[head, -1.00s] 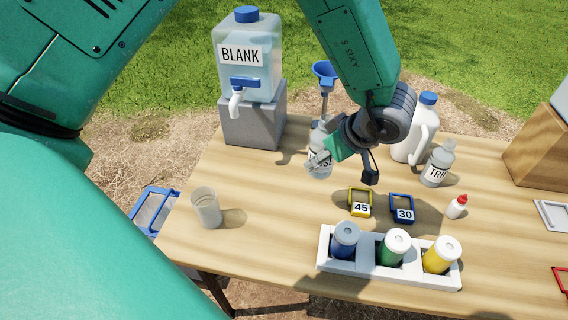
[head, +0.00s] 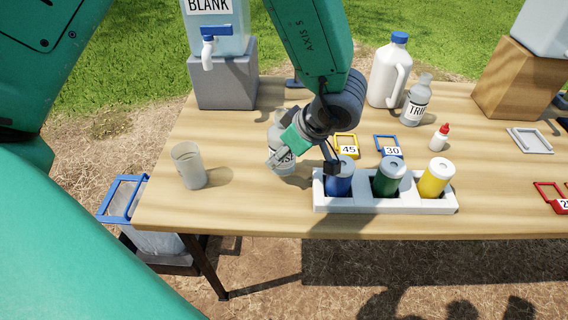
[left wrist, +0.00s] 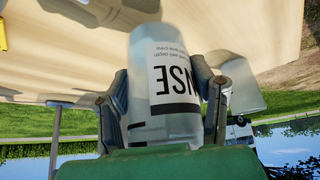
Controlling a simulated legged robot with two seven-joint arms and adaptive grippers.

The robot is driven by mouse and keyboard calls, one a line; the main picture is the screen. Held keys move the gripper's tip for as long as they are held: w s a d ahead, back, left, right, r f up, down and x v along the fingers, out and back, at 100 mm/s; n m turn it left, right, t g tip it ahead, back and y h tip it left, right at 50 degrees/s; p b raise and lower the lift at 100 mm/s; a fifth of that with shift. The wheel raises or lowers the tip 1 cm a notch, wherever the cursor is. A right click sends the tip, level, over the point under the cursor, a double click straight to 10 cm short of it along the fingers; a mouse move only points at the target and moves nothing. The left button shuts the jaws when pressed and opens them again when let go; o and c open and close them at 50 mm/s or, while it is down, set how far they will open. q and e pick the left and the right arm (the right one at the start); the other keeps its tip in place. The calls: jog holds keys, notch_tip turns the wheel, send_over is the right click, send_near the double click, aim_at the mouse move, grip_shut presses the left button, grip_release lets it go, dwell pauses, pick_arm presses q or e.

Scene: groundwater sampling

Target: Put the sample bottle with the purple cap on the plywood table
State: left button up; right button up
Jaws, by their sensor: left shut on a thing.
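My left gripper (head: 296,138) is shut on a clear bottle (head: 281,158) with a black-on-white label ending in "NSE". In the left wrist view, its two fingers (left wrist: 165,112) press on both sides of the bottle (left wrist: 168,75). The bottle is over the plywood table (head: 235,215), left of the white rack; I cannot tell whether its base touches the wood. Its top is hidden by the gripper, so no cap colour shows. No purple cap is visible anywhere. My right gripper is not in view.
A translucent cup (head: 188,166) stands left of the held bottle. The white rack (head: 385,206) holds blue, green and yellow-filled containers. Yellow (head: 346,146) and blue (head: 388,145) frames lie behind it. A "TRIP" bottle (head: 416,102) and white jug (head: 388,75) stand farther back. The front left tabletop is clear.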

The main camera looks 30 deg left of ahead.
aim_at(284, 163)
pick_arm(q)
notch_tip(284, 163, down, 3)
jog(key=shift+d+f+b, duration=0.1)
jog(key=shift+f+b, duration=0.05)
jog(key=shift+b, duration=0.25)
jog(key=o, duration=1.2)
jog(key=shift+c, duration=0.2)
jog(key=shift+r, duration=0.2)
jog(key=p+v, duration=0.3)
jog(key=v, duration=0.9)
